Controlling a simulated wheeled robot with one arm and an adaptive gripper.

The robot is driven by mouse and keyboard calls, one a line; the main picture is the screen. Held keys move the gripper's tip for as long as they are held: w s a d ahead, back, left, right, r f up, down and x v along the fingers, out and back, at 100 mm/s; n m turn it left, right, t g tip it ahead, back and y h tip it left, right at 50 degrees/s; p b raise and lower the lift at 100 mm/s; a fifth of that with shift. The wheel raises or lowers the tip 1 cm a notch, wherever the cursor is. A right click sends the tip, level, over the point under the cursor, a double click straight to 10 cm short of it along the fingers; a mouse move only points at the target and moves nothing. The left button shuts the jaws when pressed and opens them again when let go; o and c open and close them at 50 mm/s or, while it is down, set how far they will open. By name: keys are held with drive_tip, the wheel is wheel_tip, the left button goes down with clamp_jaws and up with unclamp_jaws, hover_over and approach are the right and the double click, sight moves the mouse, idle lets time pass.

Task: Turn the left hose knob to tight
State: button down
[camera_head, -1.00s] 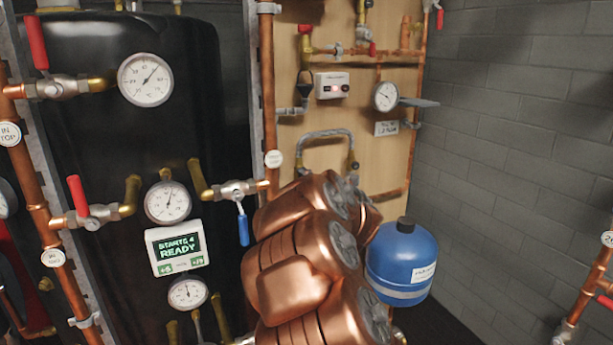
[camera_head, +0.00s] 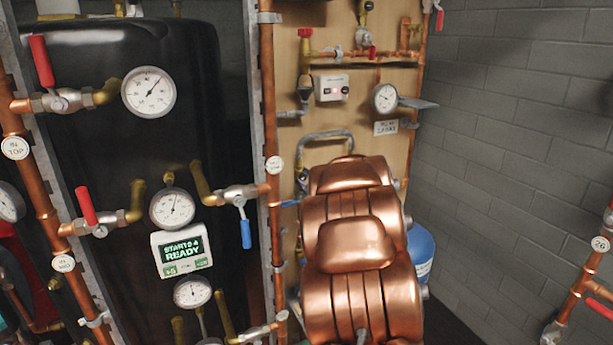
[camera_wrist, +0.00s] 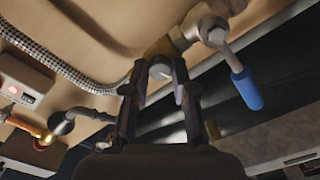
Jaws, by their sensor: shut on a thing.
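In the wrist view a pale round knob (camera_wrist: 160,71) sits on a brass fitting (camera_wrist: 158,48). My gripper (camera_wrist: 160,72) has one finger on each side of the knob and is shut on it. A braided hose (camera_wrist: 72,69) runs in from the upper left and reaches a spot beside the left finger. In the head view the grey hose (camera_head: 325,137) loops on the wooden board, with its left end showing at the edge of my copper-coloured arm. My arm hides the gripper and the knob there. I cannot read the knob's turn position.
A blue-handled valve (camera_wrist: 246,88) lies close to the right of my gripper in the wrist view. A grey control box (camera_head: 331,88) and a gauge (camera_head: 385,98) are on the board above. A blue tank (camera_head: 420,256) stands behind my arm at right.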

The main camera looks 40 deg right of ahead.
drive_tip(key=shift+m+p, duration=0.55)
drive_tip(key=shift+m, duration=1.15)
drive_tip(key=shift+f, duration=0.1)
drive_tip(key=c, duration=0.9)
unclamp_jaws()
drive_tip(key=shift+c, duration=0.2)
drive_tip(key=v, duration=1.2)
drive_tip(key=shift+w+a, duration=0.1)
